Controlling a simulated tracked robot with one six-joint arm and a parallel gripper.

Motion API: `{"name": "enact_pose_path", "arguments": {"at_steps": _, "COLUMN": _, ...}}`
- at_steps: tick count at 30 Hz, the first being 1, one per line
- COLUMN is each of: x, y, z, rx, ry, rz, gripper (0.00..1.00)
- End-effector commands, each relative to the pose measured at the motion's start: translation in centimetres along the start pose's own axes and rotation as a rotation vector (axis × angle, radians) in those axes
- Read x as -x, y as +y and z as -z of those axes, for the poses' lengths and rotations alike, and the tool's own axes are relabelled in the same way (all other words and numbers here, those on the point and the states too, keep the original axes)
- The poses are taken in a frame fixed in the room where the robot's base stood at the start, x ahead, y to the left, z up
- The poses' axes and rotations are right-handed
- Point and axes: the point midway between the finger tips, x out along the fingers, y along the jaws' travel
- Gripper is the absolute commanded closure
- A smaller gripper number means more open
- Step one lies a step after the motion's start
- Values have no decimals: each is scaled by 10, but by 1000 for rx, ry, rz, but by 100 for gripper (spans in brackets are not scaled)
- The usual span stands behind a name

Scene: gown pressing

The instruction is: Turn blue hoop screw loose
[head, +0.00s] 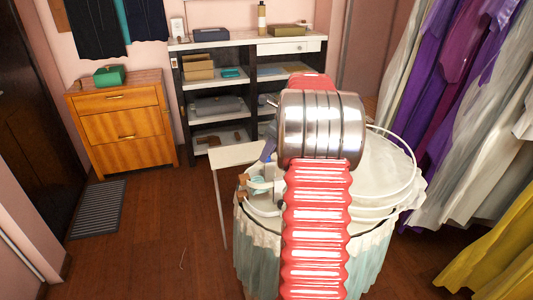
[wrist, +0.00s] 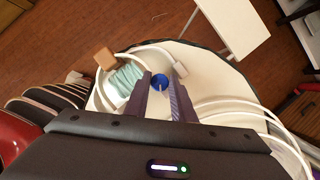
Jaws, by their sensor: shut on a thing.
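The blue hoop screw (wrist: 159,81) shows as a small round blue knob between my gripper's fingertips in the wrist view. My gripper (wrist: 160,87) is shut on it, with one dark finger on either side. A white hoop (wrist: 150,48) curves past the knob, with a pale block at one end. In the head view the white hoops (head: 412,165) stand around a round table (head: 380,160) with a pale skirt. My red arm and its metal joint hide much of that table, and the knob cannot be made out there.
A wooden block (wrist: 104,59) and a pale teal bundle (wrist: 128,80) lie beside my gripper. A small white side table (head: 240,153) stands behind the round table. Shelves (head: 215,80) and a wooden drawer unit (head: 120,120) line the back; gowns (head: 460,90) hang at right.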

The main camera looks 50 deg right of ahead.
Motion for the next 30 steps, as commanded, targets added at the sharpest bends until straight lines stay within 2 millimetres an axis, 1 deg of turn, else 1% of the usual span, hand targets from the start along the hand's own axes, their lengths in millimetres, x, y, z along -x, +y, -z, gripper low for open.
{"name": "enact_pose_path", "arguments": {"at_steps": 5, "x": -1, "y": -1, "z": 0, "rx": 65, "ry": 0, "rz": -28, "gripper": 100}}
{"name": "enact_pose_path", "arguments": {"at_steps": 11, "x": -2, "y": -3, "z": 0, "rx": 191, "ry": -1, "rz": -80, "gripper": 100}}
{"name": "enact_pose_path", "arguments": {"at_steps": 30, "x": -3, "y": -9, "z": -2, "rx": 742, "ry": 0, "rz": -301, "gripper": 100}}
